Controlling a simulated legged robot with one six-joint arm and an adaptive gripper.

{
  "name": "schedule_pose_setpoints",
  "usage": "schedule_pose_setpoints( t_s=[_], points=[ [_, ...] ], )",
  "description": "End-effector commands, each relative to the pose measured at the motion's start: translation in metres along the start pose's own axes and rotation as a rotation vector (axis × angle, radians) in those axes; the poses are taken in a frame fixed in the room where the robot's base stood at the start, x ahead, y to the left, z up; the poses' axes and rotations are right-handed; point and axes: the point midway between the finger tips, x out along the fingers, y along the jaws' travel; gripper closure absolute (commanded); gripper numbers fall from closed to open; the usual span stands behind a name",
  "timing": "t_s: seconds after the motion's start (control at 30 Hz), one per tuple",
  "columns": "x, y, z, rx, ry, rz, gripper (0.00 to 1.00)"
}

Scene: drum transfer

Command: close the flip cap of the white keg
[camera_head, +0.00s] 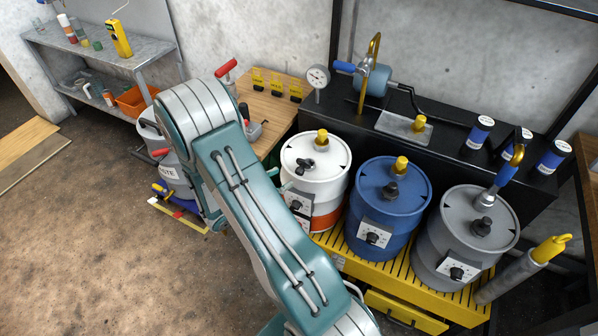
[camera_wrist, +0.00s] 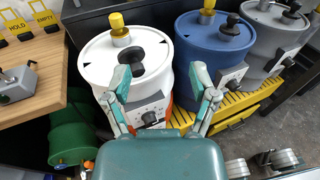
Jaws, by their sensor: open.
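The white keg (camera_head: 331,183) stands at the left end of a row of three, with an orange band low on its side. On its lid are a black cap-like fitting (camera_head: 306,166) and a yellow plug (camera_head: 322,138). The wrist view shows the same white keg (camera_wrist: 95,72), black fitting (camera_wrist: 131,63) and yellow plug (camera_wrist: 118,35). I cannot tell which part is the flip cap or whether it is open. My gripper (camera_wrist: 161,82) is open and empty, its fingers spread at the keg's near side; the left fingertip overlaps the lid's edge in the picture.
A blue keg (camera_head: 372,206) and a grey keg (camera_head: 440,245) stand to the right on a yellow slatted platform (camera_head: 390,268). A black bench (camera_head: 455,158) runs behind. A wooden table (camera_head: 262,112) stands at the left, with a green drum (camera_wrist: 72,138) below it.

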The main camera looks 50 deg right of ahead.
Motion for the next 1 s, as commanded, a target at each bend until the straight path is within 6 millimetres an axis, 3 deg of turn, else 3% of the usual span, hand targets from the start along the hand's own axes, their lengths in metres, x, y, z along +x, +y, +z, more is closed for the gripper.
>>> schedule_pose_setpoints(
  t_s=[0.1,0.33,0.57,1.0],
  points=[
    [0.007,0.009,-0.04,-0.131,-0.062,0.1,0.25],
    [0.01,0.018,-0.086,-0.268,-0.122,0.236,0.25],
    [0.021,0.022,-0.092,-0.282,-0.128,0.254,0.25],
    [0.095,0.042,-0.084,-0.281,-0.128,0.252,0.25]
  ],
)
